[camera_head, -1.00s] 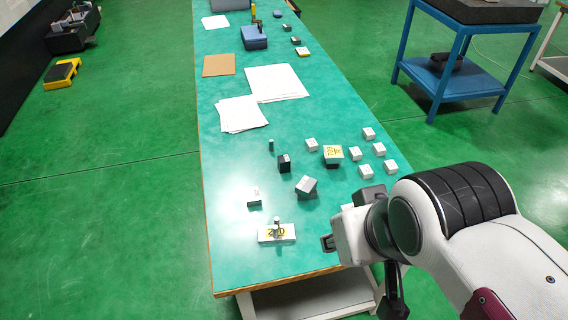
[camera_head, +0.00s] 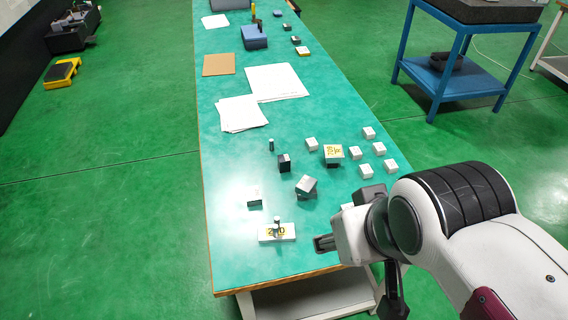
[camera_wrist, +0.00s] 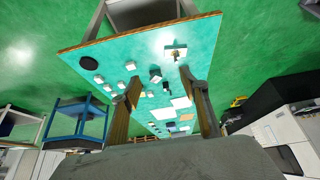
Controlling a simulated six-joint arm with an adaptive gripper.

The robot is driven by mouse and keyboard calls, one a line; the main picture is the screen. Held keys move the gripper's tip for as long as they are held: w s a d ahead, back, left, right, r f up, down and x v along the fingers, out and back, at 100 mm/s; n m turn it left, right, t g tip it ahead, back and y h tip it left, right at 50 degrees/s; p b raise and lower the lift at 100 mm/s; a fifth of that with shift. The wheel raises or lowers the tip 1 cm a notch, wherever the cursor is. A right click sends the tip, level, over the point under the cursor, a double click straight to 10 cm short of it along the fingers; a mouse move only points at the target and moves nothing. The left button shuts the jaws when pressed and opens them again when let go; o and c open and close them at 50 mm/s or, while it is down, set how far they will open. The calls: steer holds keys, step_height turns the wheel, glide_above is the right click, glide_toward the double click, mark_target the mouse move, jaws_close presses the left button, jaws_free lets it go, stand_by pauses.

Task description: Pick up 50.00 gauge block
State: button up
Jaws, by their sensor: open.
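I cannot read "50.00" on any block, so I cannot tell which one is the 50.00 gauge block. A white block with a yellow label (camera_head: 289,233) lies near the table's front edge, with a small metal cylinder (camera_head: 277,221) on it. Behind it are a small dark block with a light face (camera_head: 255,199), a tilted grey block (camera_head: 306,186) and an upright black block (camera_head: 284,163). My gripper (camera_head: 320,243) is open and empty, right of the yellow-labelled block. In the wrist view, my gripper's two fingers (camera_wrist: 160,76) stand apart with the table beyond.
The green table (camera_head: 235,180) also holds several small white blocks (camera_head: 369,133), another yellow-labelled piece (camera_head: 333,151) and white papers (camera_head: 277,83). A blue box (camera_head: 255,38) stands farther back. A blue stand (camera_head: 460,78) is off to the right. The table's left side is mostly clear.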

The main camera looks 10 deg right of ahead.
steer(key=shift+w, duration=0.15)
steer(key=w+d+f+t, duration=0.15)
steer(key=w+f, duration=0.25)
steer(key=w, duration=1)
steer(key=w+f+t, duration=0.3)
steer(key=w, duration=1.1)
steer(key=w+f+t, duration=0.1)
steer(key=w+f, duration=0.6)
steer(key=w, duration=0.1)
steer(key=t, duration=0.2)
glide_toward(286, 158)
steer(key=shift+w, duration=1.2)
steer(key=shift+w+f+t, duration=0.1)
steer(key=shift+f+t, duration=0.15)
steer(key=shift+f, duration=0.4)
steer(key=shift+x, duration=1.3)
steer(key=shift+w+f, duration=0.1)
